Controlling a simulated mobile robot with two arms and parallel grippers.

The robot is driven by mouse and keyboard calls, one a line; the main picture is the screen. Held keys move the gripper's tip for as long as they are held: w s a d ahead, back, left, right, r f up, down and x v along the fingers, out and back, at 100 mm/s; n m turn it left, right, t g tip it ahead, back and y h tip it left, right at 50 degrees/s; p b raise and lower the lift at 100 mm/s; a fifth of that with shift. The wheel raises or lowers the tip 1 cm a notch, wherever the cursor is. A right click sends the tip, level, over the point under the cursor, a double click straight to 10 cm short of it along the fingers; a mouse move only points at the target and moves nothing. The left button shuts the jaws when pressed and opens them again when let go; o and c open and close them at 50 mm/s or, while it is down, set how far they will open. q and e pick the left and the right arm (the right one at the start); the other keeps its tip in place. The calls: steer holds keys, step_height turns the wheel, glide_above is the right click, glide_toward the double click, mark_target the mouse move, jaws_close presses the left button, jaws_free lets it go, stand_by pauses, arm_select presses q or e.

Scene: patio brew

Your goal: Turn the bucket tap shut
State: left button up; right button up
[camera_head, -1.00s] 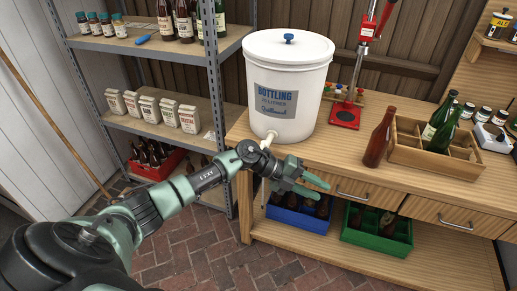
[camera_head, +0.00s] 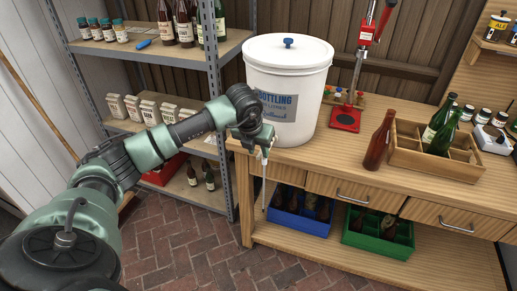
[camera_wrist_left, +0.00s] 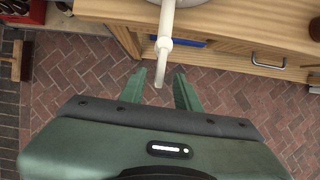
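The white bottling bucket (camera_head: 312,85) with a lid and blue knob stands on the left end of the wooden bench (camera_head: 345,160). My left gripper (camera_head: 263,140) is in front of its lower wall and hides the tap there in the head view. A thin white tube (camera_head: 265,178) hangs below the gripper. In the left wrist view, the pale tap and tube (camera_wrist_left: 165,40) come down from the top, in line with the gap between my fingers (camera_wrist_left: 160,84). The fingers are apart. I cannot tell whether they touch the tap, nor how its handle is turned. My right gripper is not in view.
A red bottle capper (camera_head: 346,117), a brown bottle (camera_head: 379,140) and a wooden crate (camera_head: 432,173) with green bottles stand right of the bucket. A blue crate (camera_head: 300,222) and a green crate (camera_head: 377,243) sit on the shelf below. Metal shelving (camera_head: 215,100) stands left.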

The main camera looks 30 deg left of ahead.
arm_select(q)
steer(key=shift+w+f, duration=0.15)
steer(key=shift+f, duration=0.35)
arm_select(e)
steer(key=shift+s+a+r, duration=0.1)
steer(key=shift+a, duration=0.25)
arm_select(q)
jaws_close()
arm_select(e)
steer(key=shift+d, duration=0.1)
arm_select(q)
steer(key=shift+a, duration=0.1)
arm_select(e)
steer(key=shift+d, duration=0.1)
